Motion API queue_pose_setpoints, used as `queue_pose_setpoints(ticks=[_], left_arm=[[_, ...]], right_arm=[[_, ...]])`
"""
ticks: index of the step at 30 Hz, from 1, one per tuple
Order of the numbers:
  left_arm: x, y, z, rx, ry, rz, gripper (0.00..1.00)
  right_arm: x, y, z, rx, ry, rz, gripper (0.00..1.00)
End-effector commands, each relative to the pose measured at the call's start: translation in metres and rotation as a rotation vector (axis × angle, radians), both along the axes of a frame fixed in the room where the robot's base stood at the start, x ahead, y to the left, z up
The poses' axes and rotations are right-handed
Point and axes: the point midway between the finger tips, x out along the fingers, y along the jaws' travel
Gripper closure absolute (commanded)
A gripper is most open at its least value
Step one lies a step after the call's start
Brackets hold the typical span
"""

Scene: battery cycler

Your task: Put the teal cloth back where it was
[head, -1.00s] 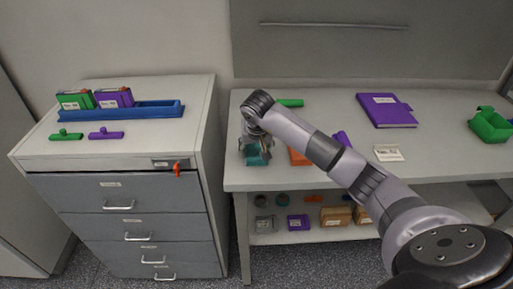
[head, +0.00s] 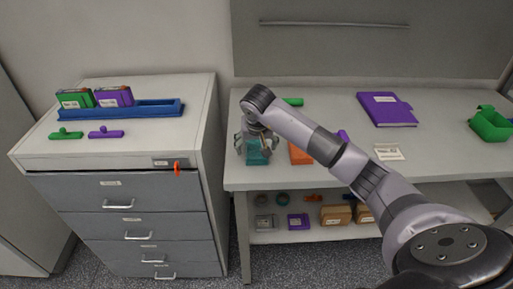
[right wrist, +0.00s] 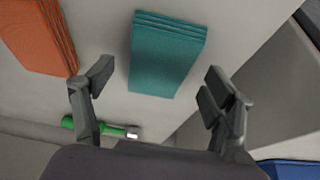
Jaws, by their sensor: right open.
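The teal cloth (head: 257,156) lies folded on the bench near its left edge, and it also shows in the right wrist view (right wrist: 167,55). My right gripper (head: 255,147) is above the cloth. In the right wrist view my right gripper (right wrist: 160,85) is open, with one finger to each side of the cloth and nothing held between them. The fingers look apart from the cloth. Part of the cloth is hidden by the gripper in the head view. My left gripper is not in view.
An orange cloth (head: 299,153) lies to the right of the teal one, partly behind my arm. A green-handled tool (right wrist: 85,126) lies behind. A purple binder (head: 386,109) and a green bin (head: 490,124) are farther right. A drawer cabinet (head: 122,220) stands left of the bench (head: 440,160).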

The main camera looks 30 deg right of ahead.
Motion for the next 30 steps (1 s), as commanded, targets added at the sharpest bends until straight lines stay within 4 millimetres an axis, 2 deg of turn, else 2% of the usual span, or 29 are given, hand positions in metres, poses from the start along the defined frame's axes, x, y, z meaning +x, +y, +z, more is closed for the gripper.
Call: queue_pose_setpoints(ticks=[9, 15, 20, 30], left_arm=[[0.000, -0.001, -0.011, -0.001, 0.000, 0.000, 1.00], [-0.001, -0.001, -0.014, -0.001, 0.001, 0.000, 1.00], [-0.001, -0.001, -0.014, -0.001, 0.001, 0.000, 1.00], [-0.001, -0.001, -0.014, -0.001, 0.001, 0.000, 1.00]], right_arm=[[-0.021, 0.013, 0.063, -0.002, -0.006, 0.002, 0.22], [-0.032, 0.019, 0.090, -0.002, -0.003, 0.000, 0.22], [-0.035, 0.021, 0.099, -0.001, 0.001, 0.001, 0.22], [-0.036, 0.021, 0.099, -0.001, 0.001, 0.001, 0.22]])
